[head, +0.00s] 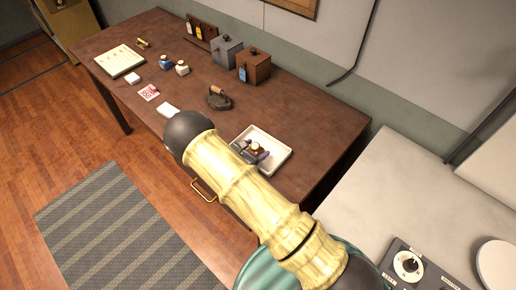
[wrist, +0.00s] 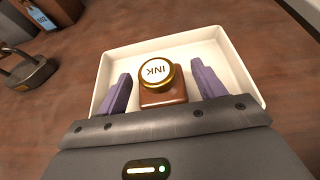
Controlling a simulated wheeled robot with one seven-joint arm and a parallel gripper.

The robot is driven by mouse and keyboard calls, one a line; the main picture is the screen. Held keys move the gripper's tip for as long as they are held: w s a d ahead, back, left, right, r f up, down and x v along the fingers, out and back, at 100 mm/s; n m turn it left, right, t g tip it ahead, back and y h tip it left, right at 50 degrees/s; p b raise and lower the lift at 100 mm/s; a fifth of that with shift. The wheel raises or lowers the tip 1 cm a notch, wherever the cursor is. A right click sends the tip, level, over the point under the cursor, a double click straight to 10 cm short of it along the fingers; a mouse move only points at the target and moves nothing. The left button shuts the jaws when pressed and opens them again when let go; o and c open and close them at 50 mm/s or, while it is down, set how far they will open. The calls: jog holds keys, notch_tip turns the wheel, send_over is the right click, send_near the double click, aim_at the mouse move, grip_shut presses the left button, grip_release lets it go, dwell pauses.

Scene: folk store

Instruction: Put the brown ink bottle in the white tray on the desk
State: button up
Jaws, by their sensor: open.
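The brown ink bottle (wrist: 162,98) has a gold-rimmed cap with a white "INK" label. In the wrist view it stands upright within the outline of the white tray (wrist: 234,66). My gripper (wrist: 157,85) is open, with one purple finger on each side of the bottle and a gap visible at both sides. In the head view the white tray (head: 279,146) is on the near right part of the desk (head: 310,120). The bottle (head: 256,147) shows there beside my gripper (head: 254,153), partly hidden by my arm. The bottle's base is hidden in the wrist view.
Two small bottles (head: 166,62) (head: 182,68), papers and a chart (head: 120,61) lie farther left. The desk right of the tray is clear.

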jog(key=b+v, duration=0.2)
jog(key=v, duration=0.8)
jog(key=shift+s, duration=0.15)
jog(key=s+d+r+m+g+y, duration=0.1)
jog(key=s+d+r+m+g, duration=0.25)
jog(key=d+m, duration=0.3)
jog(key=s+d+r+m+g+y, duration=0.1)
jog(key=s+d+r+m+g, duration=0.2)
jog(key=d+m+g, duration=0.3)
jog(key=s+d+r+m+t+y, duration=0.2)
jog(key=s+d+r+m+y, duration=0.5)
jog(key=r+m, duration=0.4)
jog(key=s+m, duration=0.1)
jog(key=m, duration=0.3)
jog(key=shift+s+d, duration=0.2)
jog(key=shift+s, duration=0.05)
